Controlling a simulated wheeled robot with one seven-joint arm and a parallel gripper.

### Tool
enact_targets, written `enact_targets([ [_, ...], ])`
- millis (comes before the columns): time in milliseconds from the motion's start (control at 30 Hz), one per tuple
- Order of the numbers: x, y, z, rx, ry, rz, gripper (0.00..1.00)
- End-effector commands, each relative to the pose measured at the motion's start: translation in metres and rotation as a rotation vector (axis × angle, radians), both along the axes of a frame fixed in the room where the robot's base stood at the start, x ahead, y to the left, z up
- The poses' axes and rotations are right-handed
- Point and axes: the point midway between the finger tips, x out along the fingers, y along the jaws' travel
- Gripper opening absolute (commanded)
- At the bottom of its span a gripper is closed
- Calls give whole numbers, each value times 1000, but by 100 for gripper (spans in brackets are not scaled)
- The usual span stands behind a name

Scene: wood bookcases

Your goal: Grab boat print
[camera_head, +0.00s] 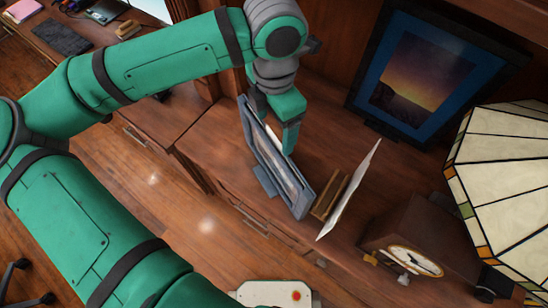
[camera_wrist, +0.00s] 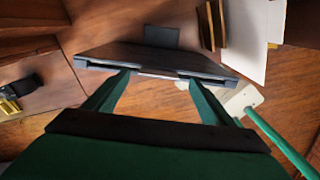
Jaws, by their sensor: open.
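A framed print (camera_head: 284,172) in a grey-blue frame stands tilted on the wooden cabinet top. Its face is seen at a steep angle, so I cannot make out a boat on it. My gripper (camera_head: 290,148) is right at its upper part, with one green finger showing behind the frame and the other hidden. In the wrist view the frame's edge (camera_wrist: 150,62) runs across just beyond the fingertips of my gripper (camera_wrist: 160,78). The fingers are spread apart, and I cannot tell whether they touch the frame.
A blue-matted sunset picture (camera_head: 425,82) leans at the back. A white card (camera_head: 348,192) and brown books (camera_head: 328,196) stand close to the right of the framed print. A wooden clock (camera_head: 418,240) and a stained-glass lamp (camera_head: 505,190) are further right. A desk (camera_head: 85,65) is at upper left.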

Motion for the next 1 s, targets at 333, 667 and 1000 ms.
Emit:
enact_targets([
  [333, 0, 1, -25, 0, -1, 1, 77],
  [667, 0, 1, -25, 0, -1, 1, 29],
  [1000, 0, 1, -23, 0, -1, 1, 21],
])
